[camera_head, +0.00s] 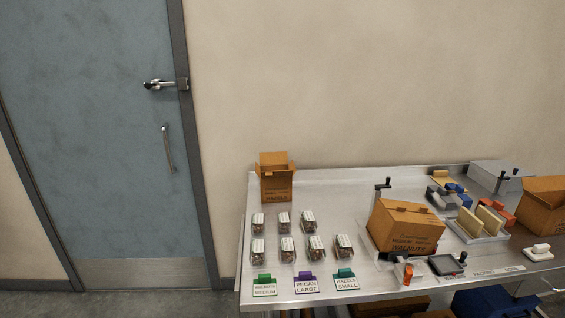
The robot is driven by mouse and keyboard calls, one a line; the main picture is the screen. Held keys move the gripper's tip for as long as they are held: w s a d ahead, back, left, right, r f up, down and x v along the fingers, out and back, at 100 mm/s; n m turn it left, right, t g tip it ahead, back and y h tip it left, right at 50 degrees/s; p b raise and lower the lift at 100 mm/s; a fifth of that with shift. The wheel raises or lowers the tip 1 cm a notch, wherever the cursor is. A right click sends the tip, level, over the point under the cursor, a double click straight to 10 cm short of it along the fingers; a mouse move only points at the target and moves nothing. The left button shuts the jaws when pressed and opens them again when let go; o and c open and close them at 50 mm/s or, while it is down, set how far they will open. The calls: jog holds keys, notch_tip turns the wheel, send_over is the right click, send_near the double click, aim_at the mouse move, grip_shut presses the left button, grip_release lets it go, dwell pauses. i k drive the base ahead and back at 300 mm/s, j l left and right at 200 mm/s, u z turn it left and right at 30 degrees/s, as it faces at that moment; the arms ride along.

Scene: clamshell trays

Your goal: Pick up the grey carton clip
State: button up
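On the right part of the steel table is a cluster of small blocky pieces that look like clips, in grey, blue and orange. A grey piece (440,193) lies at the left of the cluster, beside blue pieces (458,189). The pieces are small in this view, and I cannot tell for certain which one is the grey carton clip. My gripper is not in view.
A walnuts carton (405,228) stands in front, left of the cluster. A tray with tan upright pieces (486,221) is close by. An open carton (275,180), clamshells (286,249) and label signs (306,284) occupy the table's left. The back middle is clear.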

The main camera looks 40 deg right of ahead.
aim_at(450, 203)
jog(key=z, duration=1.65)
